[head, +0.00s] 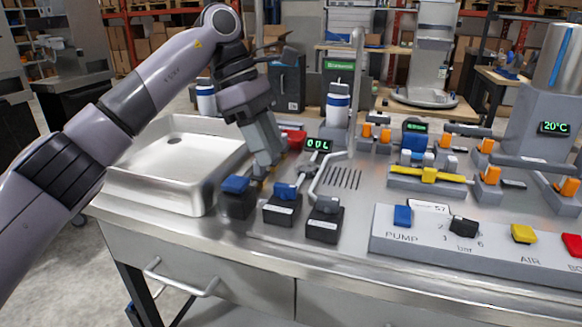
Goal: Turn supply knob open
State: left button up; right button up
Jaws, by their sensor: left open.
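My left gripper (264,172) points down over the bench, its fingertips just behind and right of a blue knob (236,185) on a black block. It is open, with nothing seen between its fingers. I cannot tell whether it touches the knob. To the right stand a second black block with a blue handle (285,191) and a third with a grey top (326,206). A sloped panel (390,247) at the right carries a blue switch marked PUMP (402,216), a black knob (464,226) and a yellow switch marked AIR (523,233). No label reading "supply" is legible.
A steel sink (170,160) lies left of the knobs. A bent metal spout (355,90) and a green display (318,145) stand behind them. Yellow and orange valve fittings (428,176) crowd the right. A drawer handle (180,282) juts from the front.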

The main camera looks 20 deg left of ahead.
aim_at(285, 185)
pick_arm(q)
jog(key=x, duration=0.5)
jog(key=shift+f+b, duration=0.35)
jog(key=shift+f, duration=0.05)
jog(key=shift+d+f, duration=0.25)
jog(key=shift+f, duration=0.2)
pick_arm(e)
jog(key=shift+s+f, duration=0.4)
jog(key=shift+f, duration=0.3)
pick_arm(q)
grip_shut()
pick_arm(e)
jog(key=shift+w+r, duration=0.1)
